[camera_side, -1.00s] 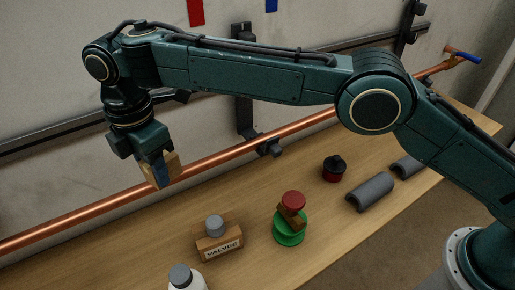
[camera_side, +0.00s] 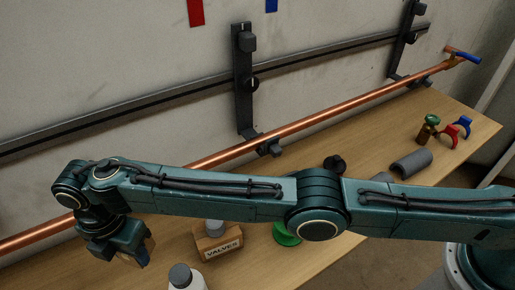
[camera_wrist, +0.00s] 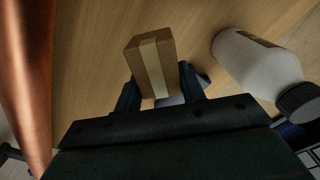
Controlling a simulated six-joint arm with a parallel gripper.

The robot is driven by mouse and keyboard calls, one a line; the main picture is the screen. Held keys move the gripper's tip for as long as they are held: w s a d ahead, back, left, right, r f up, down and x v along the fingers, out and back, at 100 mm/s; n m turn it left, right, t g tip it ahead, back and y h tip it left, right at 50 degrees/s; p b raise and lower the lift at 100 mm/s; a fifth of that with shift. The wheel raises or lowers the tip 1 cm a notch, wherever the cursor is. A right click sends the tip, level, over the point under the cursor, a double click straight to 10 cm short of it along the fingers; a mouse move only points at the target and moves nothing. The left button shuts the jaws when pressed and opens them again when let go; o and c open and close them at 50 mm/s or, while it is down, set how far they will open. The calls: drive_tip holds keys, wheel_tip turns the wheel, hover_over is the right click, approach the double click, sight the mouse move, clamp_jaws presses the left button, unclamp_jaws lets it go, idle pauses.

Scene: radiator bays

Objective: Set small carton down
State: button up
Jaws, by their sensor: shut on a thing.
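The small carton (camera_wrist: 151,66) is a brown box with a paler tape strip down it. My gripper (camera_wrist: 160,92) is shut on it, with one dark finger on each side, in the wrist view. In the side view my gripper (camera_side: 134,254) is low at the left, over the front part of the bench, and only an edge of the carton (camera_side: 150,247) shows beside the fingers. I cannot tell whether the carton touches the bench top.
A white bottle with a grey cap (camera_side: 186,277) stands right of my gripper, near a wooden VALVES box (camera_side: 218,244). A copper pipe (camera_side: 330,119) runs along the wall behind. A green round thing (camera_side: 287,236) is partly hidden by my arm.

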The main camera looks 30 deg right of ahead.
drive_tip(key=shift+f, duration=1.35)
drive_tip(key=shift+f, duration=0.1)
drive_tip(key=shift+f, duration=2.55)
drive_tip(key=shift+f, duration=0.1)
drive_tip(key=o, duration=1)
drive_tip(key=shift+r, duration=3.85)
